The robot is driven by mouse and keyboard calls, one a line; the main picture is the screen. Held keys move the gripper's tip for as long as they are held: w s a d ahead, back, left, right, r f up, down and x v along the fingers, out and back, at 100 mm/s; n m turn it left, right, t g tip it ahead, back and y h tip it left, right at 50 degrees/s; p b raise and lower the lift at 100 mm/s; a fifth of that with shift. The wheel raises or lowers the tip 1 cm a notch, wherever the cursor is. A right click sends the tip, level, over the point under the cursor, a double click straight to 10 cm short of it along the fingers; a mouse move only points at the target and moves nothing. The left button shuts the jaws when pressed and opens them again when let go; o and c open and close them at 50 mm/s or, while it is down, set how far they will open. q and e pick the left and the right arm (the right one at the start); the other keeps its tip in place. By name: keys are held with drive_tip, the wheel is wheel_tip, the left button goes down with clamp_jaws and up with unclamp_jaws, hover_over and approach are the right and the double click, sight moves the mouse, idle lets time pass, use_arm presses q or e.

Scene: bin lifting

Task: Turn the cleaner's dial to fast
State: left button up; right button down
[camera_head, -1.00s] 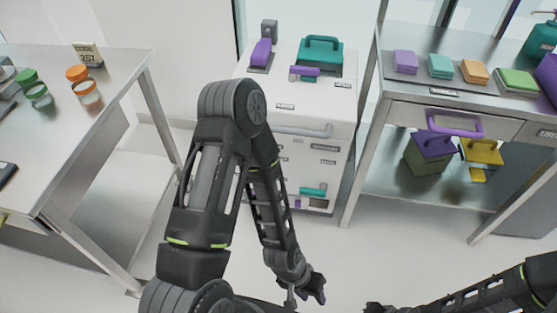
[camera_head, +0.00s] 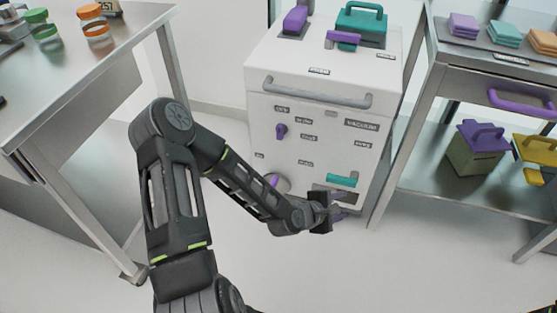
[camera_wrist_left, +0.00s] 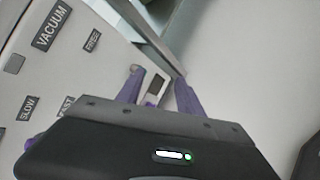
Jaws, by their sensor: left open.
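The cleaner is a white cabinet (camera_head: 300,80) with a VACUUM label and several small labels on its front. A round grey dial (camera_head: 277,183) with a purple grip sits low on its front left, partly behind my left arm. My left gripper (camera_head: 342,203), with purple fingers, is open low by the cabinet's right front, below a teal handle (camera_head: 342,180) and right of the dial. My right gripper is out of view.
A grey bar handle (camera_head: 317,93) crosses the cabinet's upper front, with a purple knob (camera_head: 281,131) below it. A metal table (camera_head: 95,75) stands left and a metal shelf bench (camera_head: 420,95) right. Open floor lies in front.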

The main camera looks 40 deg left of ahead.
use_arm(q)
drive_tip(key=w+a+f+n+t+y+b, duration=0.1)
drive_tip(key=w+a+n+t+y+b, duration=0.2)
drive_tip(key=a, duration=0.4)
drive_tip(key=w+a+f+n+y+b, duration=0.1)
drive_tip(key=w+a+n+b, duration=0.1)
drive_tip(key=a+n+b, duration=0.35)
drive_tip(key=n+t+y+b, duration=0.3)
drive_tip(key=n+y+b, duration=0.15)
drive_tip(key=n, duration=0.45)
approach(279, 135)
drive_tip(key=shift+p+x, duration=0.3)
drive_tip(key=shift+x, duration=0.5)
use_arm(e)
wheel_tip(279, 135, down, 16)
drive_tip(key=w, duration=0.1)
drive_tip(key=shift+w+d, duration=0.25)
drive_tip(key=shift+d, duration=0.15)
use_arm(q)
drive_tip(key=shift+f, duration=0.1)
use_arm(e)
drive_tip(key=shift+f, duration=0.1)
